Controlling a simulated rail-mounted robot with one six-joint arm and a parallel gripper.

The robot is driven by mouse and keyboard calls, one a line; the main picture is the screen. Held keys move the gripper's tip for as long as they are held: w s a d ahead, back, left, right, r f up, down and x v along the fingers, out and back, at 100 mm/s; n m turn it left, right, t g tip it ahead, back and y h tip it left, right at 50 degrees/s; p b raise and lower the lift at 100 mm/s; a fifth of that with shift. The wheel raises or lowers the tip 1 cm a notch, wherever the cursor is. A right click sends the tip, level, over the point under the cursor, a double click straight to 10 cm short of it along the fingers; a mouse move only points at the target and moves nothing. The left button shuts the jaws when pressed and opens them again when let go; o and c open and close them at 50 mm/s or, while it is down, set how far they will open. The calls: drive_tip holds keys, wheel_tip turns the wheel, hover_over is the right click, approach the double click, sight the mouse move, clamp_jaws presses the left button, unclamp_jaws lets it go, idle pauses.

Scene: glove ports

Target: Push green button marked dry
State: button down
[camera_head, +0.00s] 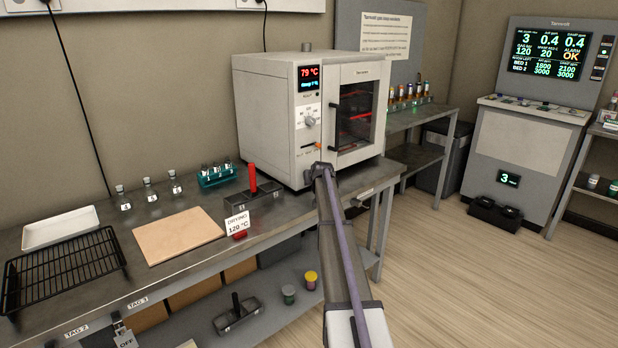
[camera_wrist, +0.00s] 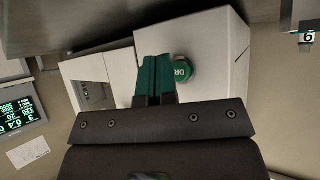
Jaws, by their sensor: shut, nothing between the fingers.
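A round green button (camera_wrist: 184,70) with white lettering, partly readable as "DR", shows in the wrist view on the face of a white box (camera_wrist: 218,62). My gripper (camera_wrist: 155,58) is shut and empty, its two green fingers side by side. The fingertips appear just left of the button in the picture, over the same white box; I cannot tell whether they touch it. In the head view my arm reaches toward the bench front below the oven (camera_head: 262,115). My gripper and the green button are not visible there.
The bench (camera_head: 190,265) holds a wire rack (camera_head: 62,268), a tan board (camera_head: 178,236), flasks and a "DRYING 120 °C" card (camera_head: 237,224). A console (camera_head: 530,130) stands at the right. A dark surface (camera_wrist: 130,22) runs close along the wrist view's top.

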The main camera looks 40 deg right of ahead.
drive_tip(key=shift+s+d, duration=0.15)
drive_tip(key=shift+s, duration=1.4)
drive_tip(key=shift+s+d, duration=0.1)
drive_tip(key=shift+s, duration=1.4)
